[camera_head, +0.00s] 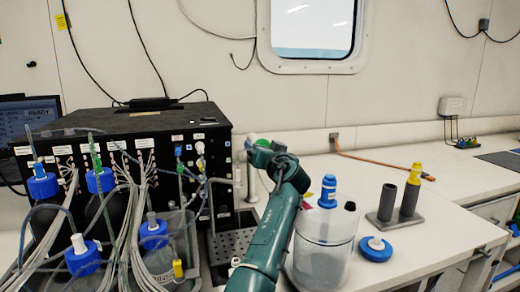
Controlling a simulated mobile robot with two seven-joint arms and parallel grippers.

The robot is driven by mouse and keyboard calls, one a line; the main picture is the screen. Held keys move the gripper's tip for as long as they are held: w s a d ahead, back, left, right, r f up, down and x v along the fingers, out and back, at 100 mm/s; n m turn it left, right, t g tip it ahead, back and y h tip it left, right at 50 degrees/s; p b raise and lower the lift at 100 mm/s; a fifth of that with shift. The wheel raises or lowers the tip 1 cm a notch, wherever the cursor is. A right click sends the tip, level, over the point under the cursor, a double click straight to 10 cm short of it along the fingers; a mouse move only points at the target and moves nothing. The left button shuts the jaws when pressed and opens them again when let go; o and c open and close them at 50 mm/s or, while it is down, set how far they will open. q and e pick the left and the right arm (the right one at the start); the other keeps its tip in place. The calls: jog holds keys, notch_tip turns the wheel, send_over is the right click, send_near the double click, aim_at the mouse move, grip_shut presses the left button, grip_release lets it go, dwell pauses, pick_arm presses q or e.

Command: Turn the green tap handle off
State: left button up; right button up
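A teal arm, which looks like my left one, rises from the bottom centre and bends back to the left at its top. Its wrist end (268,154) is beside the right edge of the black apparatus. A small bright green patch (262,143) shows at this end and may be the green tap handle; its angle cannot be made out. A pale metal pipe (251,183), perhaps the tap, stands just below and left of the wrist. The gripper fingers cannot be made out, so I cannot tell whether they touch the handle. My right gripper is out of view.
The black apparatus (120,118) with tubes and blue-capped bottles (100,181) fills the left. A clear container (322,245) stands close right of the arm. A blue cap (375,249) and a grey tube stand (394,220) are farther right. The white bench (455,165) has free room at right.

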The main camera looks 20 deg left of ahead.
pick_arm(q)
jog(key=shift+c, duration=0.4)
jog(key=c, duration=0.9)
